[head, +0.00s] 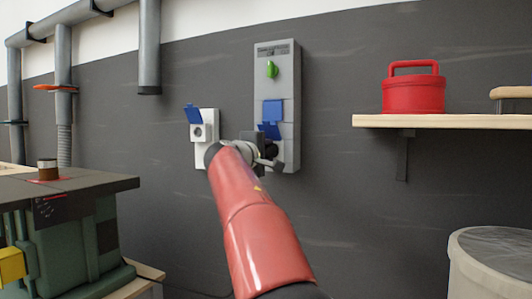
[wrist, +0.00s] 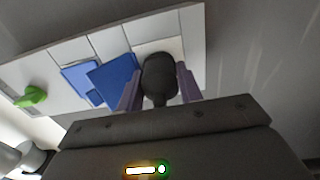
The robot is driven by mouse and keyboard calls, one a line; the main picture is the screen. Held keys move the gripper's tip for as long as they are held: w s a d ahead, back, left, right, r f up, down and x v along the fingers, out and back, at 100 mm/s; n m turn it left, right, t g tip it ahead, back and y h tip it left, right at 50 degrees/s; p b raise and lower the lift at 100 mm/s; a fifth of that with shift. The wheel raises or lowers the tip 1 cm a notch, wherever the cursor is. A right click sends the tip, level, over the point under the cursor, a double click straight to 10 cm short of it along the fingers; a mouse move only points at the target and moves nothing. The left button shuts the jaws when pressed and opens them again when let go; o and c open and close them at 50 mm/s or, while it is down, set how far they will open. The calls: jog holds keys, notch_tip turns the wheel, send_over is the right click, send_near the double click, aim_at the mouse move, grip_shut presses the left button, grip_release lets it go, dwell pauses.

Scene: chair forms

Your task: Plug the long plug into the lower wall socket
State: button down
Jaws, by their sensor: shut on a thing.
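A grey wall panel (head: 262,92) carries the sockets; it also shows slanted in the wrist view (wrist: 192,30). Its upper blue cover (head: 273,110) hangs flat and its lower blue cover (head: 270,130) is tilted out. In the wrist view the covers are two blue flaps (wrist: 110,80). My gripper (head: 268,158) is at the panel's lower end. In the wrist view its purple fingers (wrist: 160,88) are shut on the black plug (wrist: 159,76), seen from behind. The plug's front overlaps a pale square at the panel's end. The lower socket and the plug's pins are hidden; I cannot tell how deep the plug sits.
A white socket box (head: 203,131) with a raised blue cover is left of the panel, close to my arm. A green knob (head: 271,69) sticks out above. A shelf (head: 450,121) with a red case (head: 413,93) is at right. A green machine (head: 65,235) stands at left.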

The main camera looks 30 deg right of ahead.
jog(key=shift+w+d+f, duration=0.1)
jog(key=shift+w+d, duration=0.1)
jog(key=shift+d, duration=0.25)
dwell(0.3)
jog(key=c, duration=0.9)
grip_release()
jog(key=shift+o, duration=0.2)
jog(key=b+v, duration=0.2)
jog(key=v, duration=0.6)
jog(key=s+a+f+m+g+y+p, duration=0.1)
jog(key=s+a+f+y, duration=0.3)
jog(key=s+f, duration=0.7)
jog(key=s+a+f+m+g+y+p, duration=0.1)
jog(key=s+a+f+m+y, duration=0.3)
jog(key=s+f, duration=0.7)
jog(key=s+a+f+m+g+y+p, duration=0.2)
jog(key=s+a+f+y, duration=0.4)
jog(key=s+f, duration=0.4)
notch_tip(320, 180, down, 4)
jog(key=shift+s+a+r+m+g, duration=0.2)
jog(key=shift+s+a+m+g, duration=0.15)
jog(key=shift+a+g, duration=0.35)
